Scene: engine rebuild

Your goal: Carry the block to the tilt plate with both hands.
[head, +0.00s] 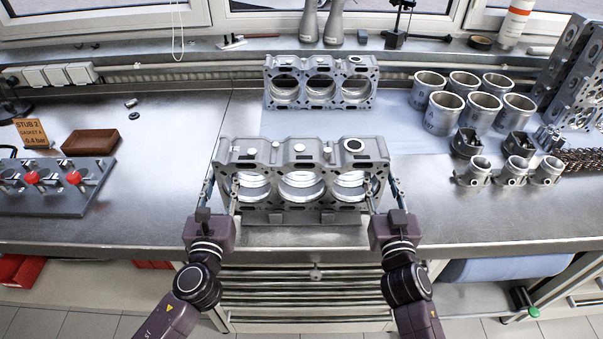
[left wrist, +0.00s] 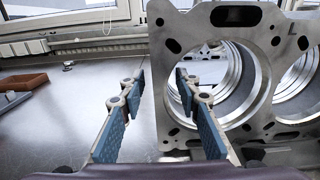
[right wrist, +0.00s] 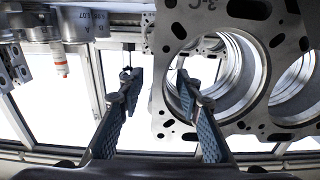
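The grey engine block (head: 283,155), with three large bores, stands at the front middle of the bench. It also shows in the left wrist view (left wrist: 180,140) and the right wrist view (right wrist: 180,130). My left gripper (head: 220,190) is at its left end. Its fingers (left wrist: 160,90) are spread, one outside the end wall and one at the bore, with a visible gap. My right gripper (head: 381,190) is likewise open at the right end, its fingers (right wrist: 158,88) astride the end wall with a gap. I cannot tell for certain which thing is the tilt plate.
A second three-bore casting (head: 318,68) stands behind the block. Several cylinder sleeves (head: 445,112) and small castings (head: 515,172) are at right. A plate with red knobs (head: 55,190) and a brown tray (head: 90,142) are at left. Bench between tray and block is clear.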

